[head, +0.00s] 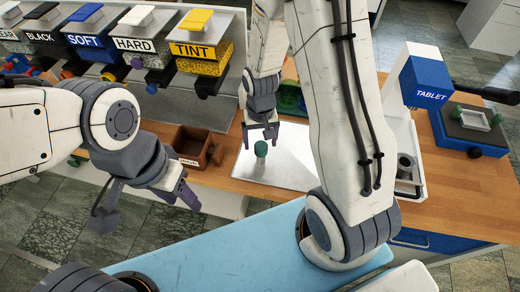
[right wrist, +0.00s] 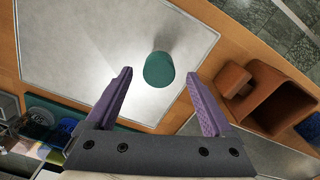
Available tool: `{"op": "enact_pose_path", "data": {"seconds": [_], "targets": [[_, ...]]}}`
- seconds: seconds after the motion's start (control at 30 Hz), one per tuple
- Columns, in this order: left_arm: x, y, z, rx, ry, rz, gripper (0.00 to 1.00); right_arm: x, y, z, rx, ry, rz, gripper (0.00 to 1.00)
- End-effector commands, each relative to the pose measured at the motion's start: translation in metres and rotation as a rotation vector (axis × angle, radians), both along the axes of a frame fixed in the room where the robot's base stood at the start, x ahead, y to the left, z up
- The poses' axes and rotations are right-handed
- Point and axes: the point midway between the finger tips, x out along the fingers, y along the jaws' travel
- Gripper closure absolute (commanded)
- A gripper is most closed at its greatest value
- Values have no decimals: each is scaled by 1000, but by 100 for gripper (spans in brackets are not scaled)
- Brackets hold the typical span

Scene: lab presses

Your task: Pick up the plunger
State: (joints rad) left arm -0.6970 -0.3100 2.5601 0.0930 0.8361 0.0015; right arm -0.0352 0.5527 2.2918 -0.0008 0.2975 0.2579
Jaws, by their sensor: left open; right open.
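The plunger appears to be the small upright piece with a dark green round top (head: 261,149) standing on a pale metal plate (head: 285,166). In the right wrist view its green top (right wrist: 158,69) lies between and just beyond the two purple fingertips. My right gripper (head: 261,139) is open and empty, pointing down just behind and above the green piece. In the right wrist view its jaws (right wrist: 160,88) are apart with clear space on both sides of the green piece. My left gripper (head: 187,196) is open and empty, low at the left of the table's front edge.
A brown open box (head: 192,146) stands left of the plate, and also shows in the right wrist view (right wrist: 283,101). Labelled dispensers (head: 202,50) line the back left. A TABLET press (head: 425,82) stands on the right. The plate around the green piece is clear.

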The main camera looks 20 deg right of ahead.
Motion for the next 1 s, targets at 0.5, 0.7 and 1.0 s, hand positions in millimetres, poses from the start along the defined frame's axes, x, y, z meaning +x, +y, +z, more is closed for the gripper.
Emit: {"op": "enact_pose_path", "data": {"seconds": [0.5,0.7,1.0], "targets": [[0,0,17,0,0,1,50,-2,-1,-49,0,4,5,13],[0,0,19,0,0,1,50,-1,0,-66,0,1,5,13],[0,0,18,0,0,1,50,-1,0,-67,0,-1,5,32]]}}
